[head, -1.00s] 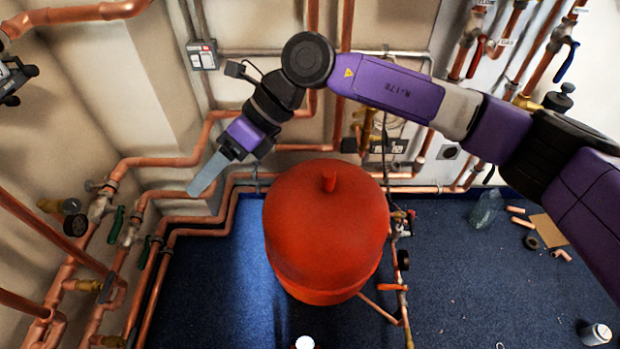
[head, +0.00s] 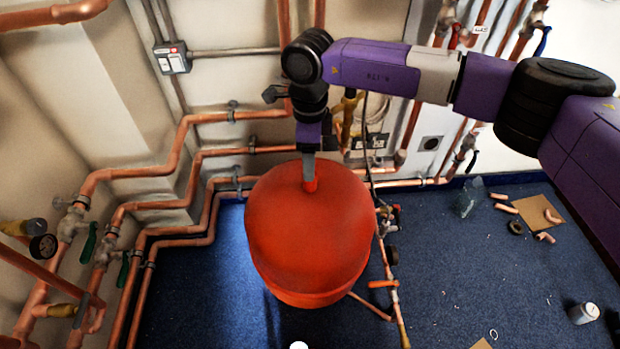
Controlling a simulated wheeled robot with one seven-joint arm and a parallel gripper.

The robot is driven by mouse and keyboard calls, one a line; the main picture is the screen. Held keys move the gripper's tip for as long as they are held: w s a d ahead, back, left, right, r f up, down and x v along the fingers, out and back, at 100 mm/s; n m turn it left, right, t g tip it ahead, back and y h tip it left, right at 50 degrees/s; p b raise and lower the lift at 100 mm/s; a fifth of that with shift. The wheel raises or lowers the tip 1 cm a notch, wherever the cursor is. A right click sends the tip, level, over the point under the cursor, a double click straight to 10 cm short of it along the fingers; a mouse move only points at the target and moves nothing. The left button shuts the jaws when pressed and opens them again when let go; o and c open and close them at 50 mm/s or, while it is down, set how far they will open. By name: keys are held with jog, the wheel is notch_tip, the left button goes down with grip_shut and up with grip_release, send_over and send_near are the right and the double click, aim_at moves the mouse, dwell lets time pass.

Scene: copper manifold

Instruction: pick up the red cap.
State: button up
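The red cap (head: 310,186) is a small upright stub on top of the large rounded red tank (head: 308,235), in the middle of the head view. My gripper (head: 309,171) points straight down over the cap. Its grey finger overlaps the upper part of the cap in the picture. I see the fingers edge-on as one grey strip, so I cannot tell whether they are apart or closed on the cap. The cap's lower part shows below the fingertip, against the tank top.
Copper pipes (head: 190,150) with valves run along the wall behind and left of the tank. A pipe with valves (head: 391,275) stands close on the tank's right. Blue carpet (head: 470,260) is mostly open at right, with pipe offcuts, cardboard and a can (head: 583,313).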

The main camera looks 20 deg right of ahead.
notch_tip(320, 180, down, 4)
jog(key=shift+s+r+b, duration=0.1)
jog(key=shift+r+b, duration=0.05)
jog(key=shift+b, duration=0.25)
grip_shut()
jog(key=shift+r, duration=0.1)
notch_tip(320, 180, up, 20)
jog(key=p, duration=0.4)
dwell(0.5)
notch_tip(320, 180, up, 4)
jog(key=p, duration=0.3)
jog(key=shift+r+p, duration=0.2)
jog(key=shift+p, duration=0.1)
